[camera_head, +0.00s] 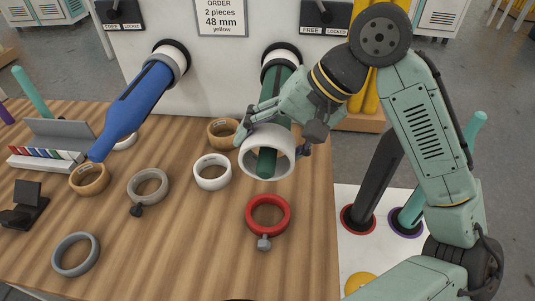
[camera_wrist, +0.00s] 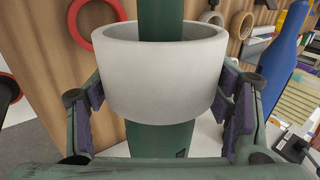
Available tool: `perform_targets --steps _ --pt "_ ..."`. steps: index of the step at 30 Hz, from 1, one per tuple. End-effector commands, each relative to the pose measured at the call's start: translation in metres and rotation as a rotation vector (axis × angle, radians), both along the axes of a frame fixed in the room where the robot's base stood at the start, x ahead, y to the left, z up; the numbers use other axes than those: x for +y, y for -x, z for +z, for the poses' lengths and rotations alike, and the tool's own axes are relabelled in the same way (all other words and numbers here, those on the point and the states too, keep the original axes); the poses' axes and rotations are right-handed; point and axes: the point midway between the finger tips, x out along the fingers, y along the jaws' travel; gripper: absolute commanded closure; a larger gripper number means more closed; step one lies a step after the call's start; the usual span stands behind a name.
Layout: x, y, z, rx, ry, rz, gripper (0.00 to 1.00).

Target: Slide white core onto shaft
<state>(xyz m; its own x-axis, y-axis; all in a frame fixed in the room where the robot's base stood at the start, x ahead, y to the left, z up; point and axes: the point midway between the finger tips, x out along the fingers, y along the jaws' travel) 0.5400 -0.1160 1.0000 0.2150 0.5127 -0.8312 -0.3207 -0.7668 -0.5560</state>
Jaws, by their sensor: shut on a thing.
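The white core (camera_head: 253,157) is a wide white ring at the free end of the green shaft (camera_head: 267,164). The shaft's tip shows inside the ring's opening, so the core is around the shaft. In the wrist view the white core (camera_wrist: 160,80) encircles the green shaft (camera_wrist: 160,15), which shows above and below it. My gripper (camera_head: 276,138) is shut on the core, with one finger pad on each side, also seen in the wrist view (camera_wrist: 163,108). The core's far side and inner contact with the shaft are partly hidden.
A blue shaft (camera_head: 133,106) juts out at the left. Below on the wooden table (camera_head: 180,235) lie a white ring (camera_head: 212,184), a red collar (camera_head: 248,216), a grey collar (camera_head: 131,186), a grey ring (camera_head: 56,262) and brown rings (camera_head: 73,180). Bare table lies at the front.

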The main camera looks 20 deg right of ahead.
Motion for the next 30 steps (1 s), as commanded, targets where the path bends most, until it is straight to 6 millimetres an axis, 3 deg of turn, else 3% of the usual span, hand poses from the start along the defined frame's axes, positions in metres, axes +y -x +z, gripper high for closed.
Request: perform_targets --steps 30 --pt "-0.039 -0.094 0.002 0.002 -0.002 0.000 0.56"
